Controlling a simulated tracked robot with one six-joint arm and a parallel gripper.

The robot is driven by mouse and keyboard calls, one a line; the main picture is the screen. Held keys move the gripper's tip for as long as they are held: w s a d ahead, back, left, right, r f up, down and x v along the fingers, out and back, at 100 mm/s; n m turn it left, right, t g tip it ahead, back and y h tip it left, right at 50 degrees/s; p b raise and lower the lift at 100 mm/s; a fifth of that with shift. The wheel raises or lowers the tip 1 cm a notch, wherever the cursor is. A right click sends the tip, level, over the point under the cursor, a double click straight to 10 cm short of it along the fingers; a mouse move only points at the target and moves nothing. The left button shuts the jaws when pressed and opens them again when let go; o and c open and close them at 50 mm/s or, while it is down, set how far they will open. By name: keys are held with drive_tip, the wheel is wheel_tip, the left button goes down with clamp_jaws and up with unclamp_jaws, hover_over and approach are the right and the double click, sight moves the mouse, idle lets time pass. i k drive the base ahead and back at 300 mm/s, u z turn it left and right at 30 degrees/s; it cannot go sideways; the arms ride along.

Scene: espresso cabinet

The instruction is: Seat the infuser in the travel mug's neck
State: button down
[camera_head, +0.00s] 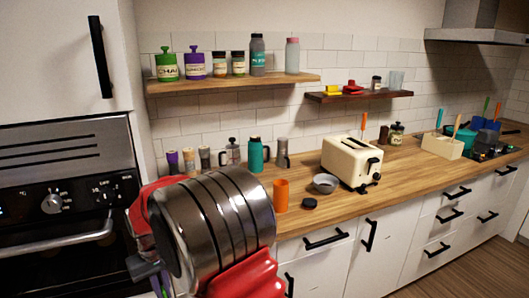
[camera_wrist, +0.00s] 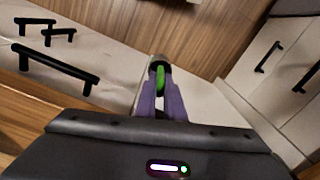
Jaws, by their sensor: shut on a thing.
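My gripper (camera_wrist: 160,88) has purple fingers, shut on a small green piece (camera_wrist: 160,76) with a grey, dark-edged end, which I take to be the infuser. The wrist view shows it above the floor and in front of the cabinets. In the head view my gripper (camera_head: 157,281) is only partly visible at lower left, mostly behind my large metal arm link. An orange cylinder (camera_head: 281,196), perhaps the travel mug, stands upright near the counter's front edge, apart from the gripper. A black round lid (camera_head: 309,203) lies beside it.
A grey bowl (camera_head: 325,183) and a cream toaster (camera_head: 351,160) stand right of the cylinder. A teal flask (camera_head: 256,156) and several containers line the counter's back. Shelves (camera_head: 240,83) hang above. The oven (camera_head: 65,190) is at left. Black drawer handles (camera_head: 328,238) protrude below.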

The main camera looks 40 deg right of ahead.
sight(281, 196)
drive_tip(key=u, duration=0.15)
drive_tip(key=k, duration=1.1)
drive_tip(key=z, duration=0.65)
drive_tip(key=i, duration=1)
drive_tip(key=u, duration=0.05)
